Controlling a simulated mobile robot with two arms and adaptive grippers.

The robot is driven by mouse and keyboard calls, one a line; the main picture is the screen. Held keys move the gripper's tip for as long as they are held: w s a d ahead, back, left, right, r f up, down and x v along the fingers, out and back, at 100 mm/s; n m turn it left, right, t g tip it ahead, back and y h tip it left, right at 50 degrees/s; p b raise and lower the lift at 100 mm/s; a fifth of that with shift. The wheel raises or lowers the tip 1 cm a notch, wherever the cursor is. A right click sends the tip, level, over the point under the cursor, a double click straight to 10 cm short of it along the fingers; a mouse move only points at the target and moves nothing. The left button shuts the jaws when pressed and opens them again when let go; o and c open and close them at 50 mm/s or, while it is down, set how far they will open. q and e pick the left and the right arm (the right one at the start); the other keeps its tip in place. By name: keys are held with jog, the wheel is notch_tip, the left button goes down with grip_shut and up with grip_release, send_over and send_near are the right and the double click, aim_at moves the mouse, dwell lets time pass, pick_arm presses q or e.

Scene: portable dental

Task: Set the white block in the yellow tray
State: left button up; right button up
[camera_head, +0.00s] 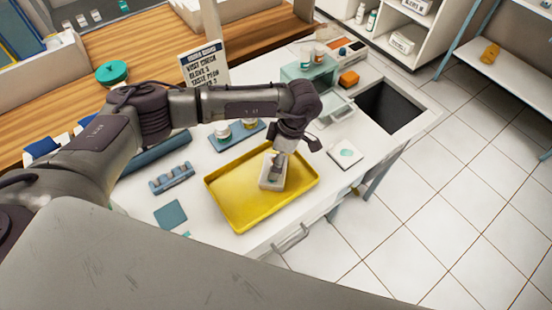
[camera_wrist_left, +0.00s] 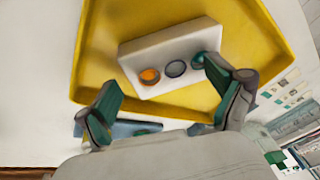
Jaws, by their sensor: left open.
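The yellow tray (camera_head: 235,203) lies on the white counter; its wall also shows in the left wrist view (camera_wrist_left: 90,60). The white block (camera_head: 265,182) is inside the tray, right of its middle, and looks to be on the tray floor. In the left wrist view the white block (camera_wrist_left: 150,54) shows orange, grey and green round spots on its face. My left gripper (camera_head: 278,164) is just above the block, partly hiding it. Its two fingers (camera_wrist_left: 162,82) are spread apart, with the right finger close to the block's green end. My right gripper is in neither view.
A blue rack (camera_head: 171,177) and a flat blue square (camera_head: 170,215) lie left of the tray. A blue tray with jars (camera_head: 236,137) is behind it. A white pad (camera_head: 346,153) lies to the right, before a dark opening (camera_head: 388,104). A sign (camera_head: 205,66) stands at the back.

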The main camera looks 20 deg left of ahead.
pick_arm(q)
jog(key=shift+w+d+r+b, duration=0.1)
jog(key=shift+r+b, duration=0.2)
jog(key=shift+r, duration=0.1)
jog(key=b+v, duration=0.3)
jog(key=v, duration=0.8)
jog(key=shift+r, duration=0.15)
